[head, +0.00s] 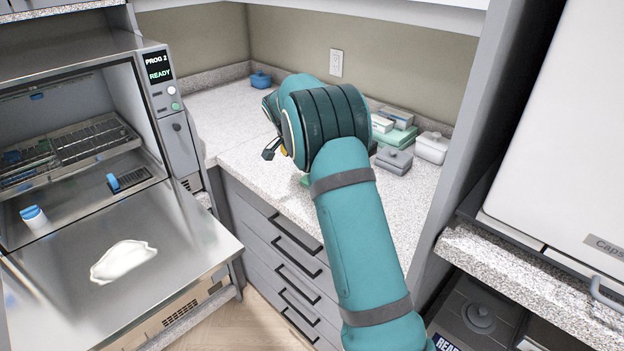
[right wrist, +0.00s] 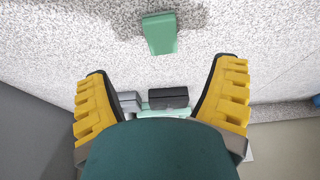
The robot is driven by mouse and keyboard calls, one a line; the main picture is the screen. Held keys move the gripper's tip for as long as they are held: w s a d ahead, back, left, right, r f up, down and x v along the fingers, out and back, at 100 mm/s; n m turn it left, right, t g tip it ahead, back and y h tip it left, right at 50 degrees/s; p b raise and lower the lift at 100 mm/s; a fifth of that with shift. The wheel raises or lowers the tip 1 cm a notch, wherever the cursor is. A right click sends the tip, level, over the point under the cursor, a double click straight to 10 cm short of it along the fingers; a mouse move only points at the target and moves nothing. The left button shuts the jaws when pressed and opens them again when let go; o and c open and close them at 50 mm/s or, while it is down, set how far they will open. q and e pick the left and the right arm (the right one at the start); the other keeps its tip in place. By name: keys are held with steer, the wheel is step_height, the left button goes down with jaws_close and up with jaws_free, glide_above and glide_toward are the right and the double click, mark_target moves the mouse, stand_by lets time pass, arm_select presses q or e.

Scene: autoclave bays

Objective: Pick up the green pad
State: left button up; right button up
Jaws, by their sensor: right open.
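The green pad (right wrist: 160,33) lies on the speckled counter in the right wrist view, near the top middle, beyond my fingertips. In the head view only a small green edge of it (head: 304,181) shows below my right gripper; the rest is hidden. My right gripper (head: 273,150) is above the counter. In the right wrist view its two yellow-padded fingers (right wrist: 163,68) are spread wide with nothing between their tips. The pad is apart from both fingers. My left gripper is not in view.
Grey and white boxes (head: 431,147) and a green box (head: 397,137) stand on the counter right of my arm. A blue item (head: 260,80) sits in the back corner. An open autoclave (head: 80,130) with its lowered metal door (head: 180,245) is at left; a cabinet is at right.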

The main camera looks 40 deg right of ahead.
steer(key=x, duration=0.4)
steer(key=shift+d+f, duration=0.1)
steer(key=shift+f, duration=0.2)
steer(key=shift+w+b+x, duration=0.2)
steer(key=shift+b+x, duration=0.55)
steer(key=shift+x, duration=2.25)
steer(key=shift+d+r, duration=0.2)
steer(key=c, duration=0.9)
